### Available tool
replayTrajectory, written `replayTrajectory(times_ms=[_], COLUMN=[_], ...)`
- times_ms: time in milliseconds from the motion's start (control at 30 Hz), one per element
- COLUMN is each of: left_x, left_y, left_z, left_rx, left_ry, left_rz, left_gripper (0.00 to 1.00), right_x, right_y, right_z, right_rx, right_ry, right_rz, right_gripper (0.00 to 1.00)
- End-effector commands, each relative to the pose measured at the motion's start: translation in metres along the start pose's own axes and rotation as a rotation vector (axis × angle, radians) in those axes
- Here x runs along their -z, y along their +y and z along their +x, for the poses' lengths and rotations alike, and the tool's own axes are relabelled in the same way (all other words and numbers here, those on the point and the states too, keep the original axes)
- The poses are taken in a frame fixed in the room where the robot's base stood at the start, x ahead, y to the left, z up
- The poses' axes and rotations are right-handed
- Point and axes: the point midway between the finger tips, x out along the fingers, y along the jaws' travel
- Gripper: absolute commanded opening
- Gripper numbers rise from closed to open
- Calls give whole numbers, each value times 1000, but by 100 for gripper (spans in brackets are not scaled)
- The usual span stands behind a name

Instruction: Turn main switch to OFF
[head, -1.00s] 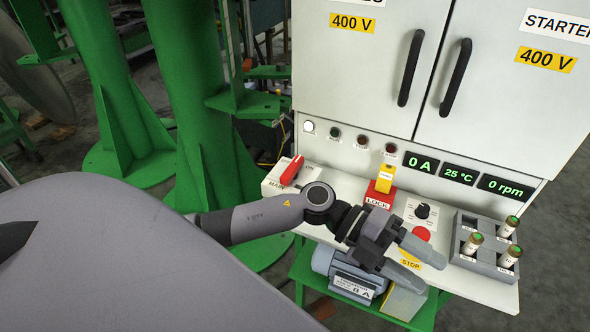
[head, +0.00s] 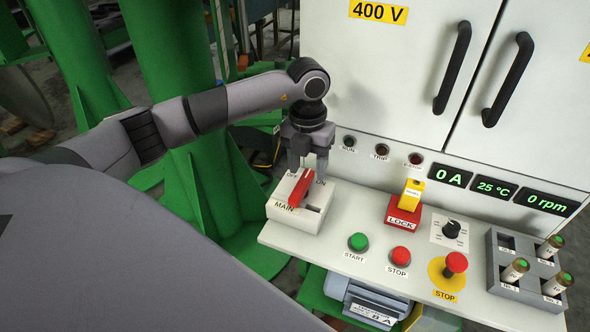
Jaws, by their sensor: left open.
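The main switch is a white box (head: 318,214) marked MAIN, OFF and ON at the left end of the control shelf. Its red handle (head: 299,190) is tilted, with its upper end leaning right between the OFF and ON marks. My left gripper (head: 308,169) points down over the back of the switch. It is open, with one finger on each side of the handle's upper end. I cannot tell whether either finger touches the handle. The gripper partly covers the panel behind the switch. My right gripper is not in view.
On the shelf (head: 345,256) are a green START button (head: 358,241), a red STOP button (head: 400,254), a yellow and red LOCK piece (head: 405,208), a black knob (head: 451,229), a red mushroom stop (head: 455,263) and a fuse rack (head: 500,279). The cabinet (head: 385,75) stands behind.

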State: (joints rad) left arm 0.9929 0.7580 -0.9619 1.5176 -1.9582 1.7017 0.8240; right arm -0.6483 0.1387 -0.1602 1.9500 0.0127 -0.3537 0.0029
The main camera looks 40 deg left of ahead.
Motion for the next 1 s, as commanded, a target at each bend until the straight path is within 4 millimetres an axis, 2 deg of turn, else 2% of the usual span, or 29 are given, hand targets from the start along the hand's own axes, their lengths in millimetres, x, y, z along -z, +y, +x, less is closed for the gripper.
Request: replayTrajectory(times_ms=[233,700,1000], left_x=[-4,-4,-5], left_y=[10,12,12], left_z=[-2,60,67], left_rx=[-39,-38,-38], left_ry=[-12,-10,-13], left_rz=[-18,-18,-16], left_gripper=[53,53,53], right_x=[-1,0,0], right_y=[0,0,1], right_z=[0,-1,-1], right_rx=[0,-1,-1], right_ry=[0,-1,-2], right_rz=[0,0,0], right_gripper=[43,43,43])
